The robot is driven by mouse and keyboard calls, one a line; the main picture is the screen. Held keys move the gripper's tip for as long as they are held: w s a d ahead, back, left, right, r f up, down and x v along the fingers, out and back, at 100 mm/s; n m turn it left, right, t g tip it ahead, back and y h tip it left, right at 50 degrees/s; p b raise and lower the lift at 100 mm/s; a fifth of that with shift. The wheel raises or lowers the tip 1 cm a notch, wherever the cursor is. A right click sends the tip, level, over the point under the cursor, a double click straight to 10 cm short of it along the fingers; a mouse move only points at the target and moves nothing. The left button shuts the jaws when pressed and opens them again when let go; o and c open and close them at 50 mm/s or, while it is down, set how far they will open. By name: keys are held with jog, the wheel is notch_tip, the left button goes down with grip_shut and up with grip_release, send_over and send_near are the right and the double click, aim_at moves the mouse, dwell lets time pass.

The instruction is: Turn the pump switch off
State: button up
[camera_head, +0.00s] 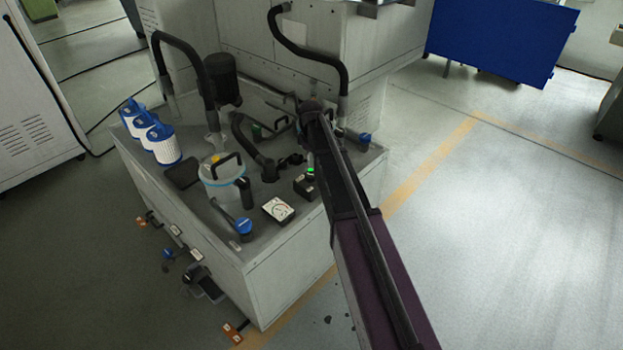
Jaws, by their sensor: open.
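The pump switch looks to be the small dark box (306,188) on top of the grey tank unit, near its right side. A green light shows on its upper edge. The position of its knob or lever is too small to tell. My arm comes in from the lower right and bends down at its far end. My gripper (291,160) is small and dark, open, just above and behind the box in the picture. It appears empty. I cannot tell whether it touches anything, and my arm hides part of the area to the right of the box.
Open floor (500,230) lies to the right.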

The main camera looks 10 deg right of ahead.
aim_at(311, 174)
jog(key=shift+f+b, duration=3)
jog(key=shift+f, duration=0.3)
jog(key=c, duration=1.1)
